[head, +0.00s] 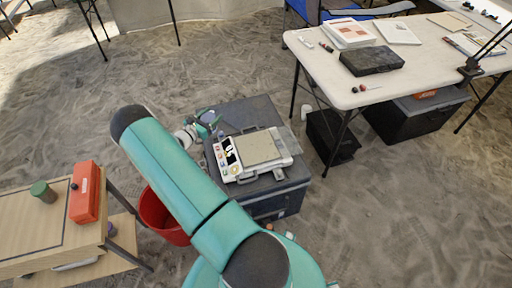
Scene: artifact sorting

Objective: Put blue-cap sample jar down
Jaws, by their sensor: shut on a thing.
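My gripper (211,125) is at the end of my teal arm, over the far left corner of the dark grey case (262,112). It is shut on a small blue-topped thing, which looks like the blue-cap sample jar (208,116). The jar is small and partly hidden by the gripper, so its body and tilt are unclear. I cannot tell whether it touches the case top.
A white device with a beige panel (262,148) takes up much of the case top. A red bucket (165,215) stands left of the case. A wooden table (30,225) holds a green-capped jar (43,191) and red box (85,192). A white table (420,75) stands at upper right.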

